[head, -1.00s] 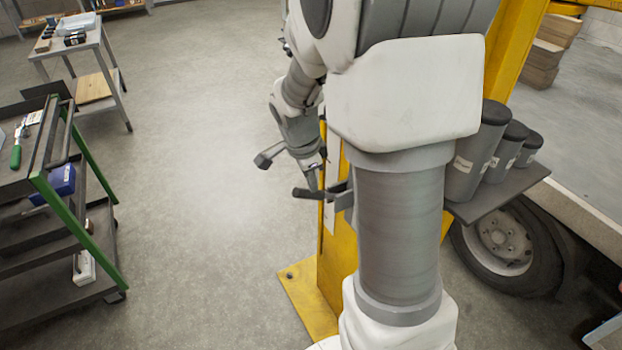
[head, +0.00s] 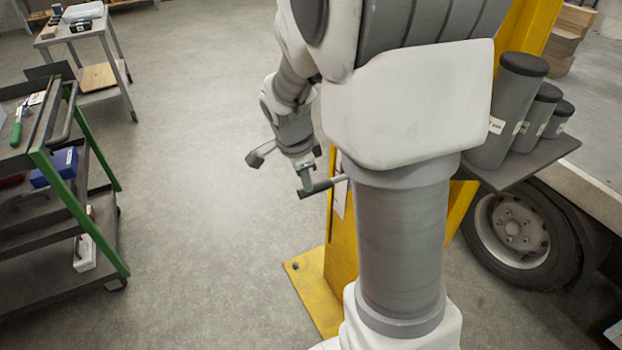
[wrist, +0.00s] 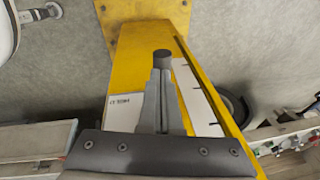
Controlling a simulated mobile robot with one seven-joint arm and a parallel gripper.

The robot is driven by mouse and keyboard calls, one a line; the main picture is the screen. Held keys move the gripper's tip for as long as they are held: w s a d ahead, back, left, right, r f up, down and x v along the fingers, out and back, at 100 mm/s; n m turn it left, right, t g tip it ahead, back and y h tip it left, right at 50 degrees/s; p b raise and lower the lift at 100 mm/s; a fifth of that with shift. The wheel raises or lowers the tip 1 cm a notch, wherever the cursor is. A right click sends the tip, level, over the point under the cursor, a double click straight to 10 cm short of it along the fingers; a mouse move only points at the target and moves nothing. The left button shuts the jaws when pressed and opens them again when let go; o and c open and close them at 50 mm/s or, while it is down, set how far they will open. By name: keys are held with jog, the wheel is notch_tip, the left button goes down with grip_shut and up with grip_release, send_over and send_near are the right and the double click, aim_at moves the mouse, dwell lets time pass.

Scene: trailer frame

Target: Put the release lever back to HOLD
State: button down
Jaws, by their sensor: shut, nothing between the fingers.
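The release lever (head: 318,188) is a dark bar that juts out to the left from a yellow post (head: 341,245). In the head view it slopes slightly upward to the right, and my arm hides part of the post behind it. My gripper (head: 305,188) points down at the lever's outer end, very close to it; I cannot tell whether they touch. In the wrist view my gripper (wrist: 161,75) has its grey fingers together, with a dark round end just beyond the tips.
A shelf (head: 560,153) with several grey canisters (head: 508,110) is at the right, above a wheel (head: 512,228). A green-framed trolley (head: 75,205) stands at the left. The floor between trolley and post is clear.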

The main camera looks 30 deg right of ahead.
aim_at(304, 194)
jog(key=f, duration=0.1)
jog(key=f+b, duration=0.2)
jog(key=shift+a+f, duration=0.3)
notch_tip(304, 194, down, 2)
jog(key=shift+b, duration=0.95)
jog(key=shift+d+f, duration=0.1)
jog(key=shift+f, duration=0.25)
jog(key=shift+s+f+b, duration=0.1)
jog(key=shift+f+b, duration=0.1)
jog(key=shift+b, duration=0.2)
